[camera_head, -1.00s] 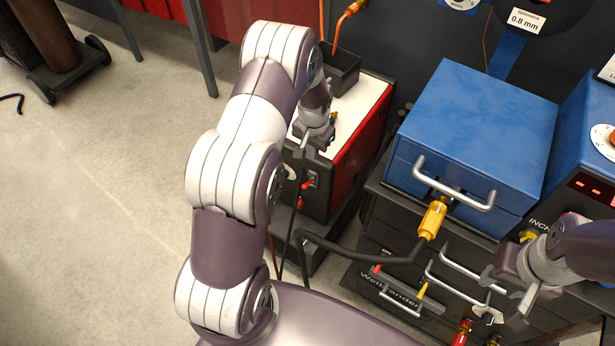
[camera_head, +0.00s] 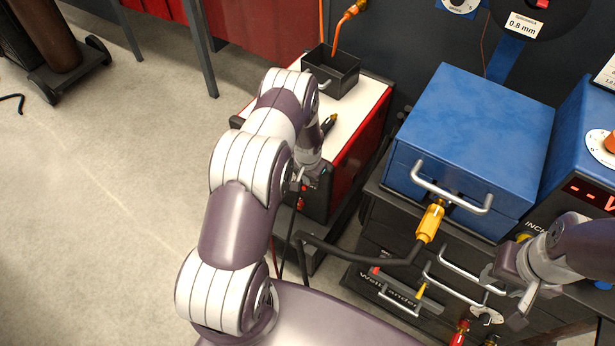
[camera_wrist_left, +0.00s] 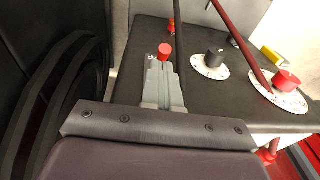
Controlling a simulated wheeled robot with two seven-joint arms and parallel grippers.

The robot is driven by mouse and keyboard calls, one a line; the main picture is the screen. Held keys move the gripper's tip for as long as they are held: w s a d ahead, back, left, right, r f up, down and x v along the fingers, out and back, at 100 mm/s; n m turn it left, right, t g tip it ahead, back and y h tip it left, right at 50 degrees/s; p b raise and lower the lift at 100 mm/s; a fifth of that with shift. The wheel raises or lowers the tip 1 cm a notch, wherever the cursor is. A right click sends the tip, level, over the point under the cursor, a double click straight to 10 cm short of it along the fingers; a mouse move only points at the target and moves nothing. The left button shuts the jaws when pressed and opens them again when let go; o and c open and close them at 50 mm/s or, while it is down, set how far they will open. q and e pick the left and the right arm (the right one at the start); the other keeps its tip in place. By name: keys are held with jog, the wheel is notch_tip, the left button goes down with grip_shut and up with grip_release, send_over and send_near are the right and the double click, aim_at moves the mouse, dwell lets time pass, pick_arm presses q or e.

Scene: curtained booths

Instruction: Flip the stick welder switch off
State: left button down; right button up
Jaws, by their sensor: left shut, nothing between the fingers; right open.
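The stick welder (camera_head: 362,140) is a red box with a white top and a dark front panel, left of the blue case. In the left wrist view its black panel (camera_wrist_left: 135,75) carries a switch with a red tip (camera_wrist_left: 164,49) beside a small marked plate. My left gripper (camera_wrist_left: 162,68) is shut and empty, its fingertips right at the red-tipped switch; I cannot tell whether they touch. In the head view the left gripper (camera_head: 298,186) is at the welder's front and hides the switch. My right gripper (camera_head: 507,300) is open in front of the dark drawer unit.
A black dial knob (camera_wrist_left: 215,57) and a red dial knob (camera_wrist_left: 286,80) sit on the same panel, with cables crossing near them. A black tray (camera_head: 332,75) stands on the welder. The blue case (camera_head: 480,130) is to the right. Open floor lies left.

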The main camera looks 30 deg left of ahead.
pick_arm(q)
jog(key=shift+s+f, duration=0.1)
jog(key=shift+f, duration=0.15)
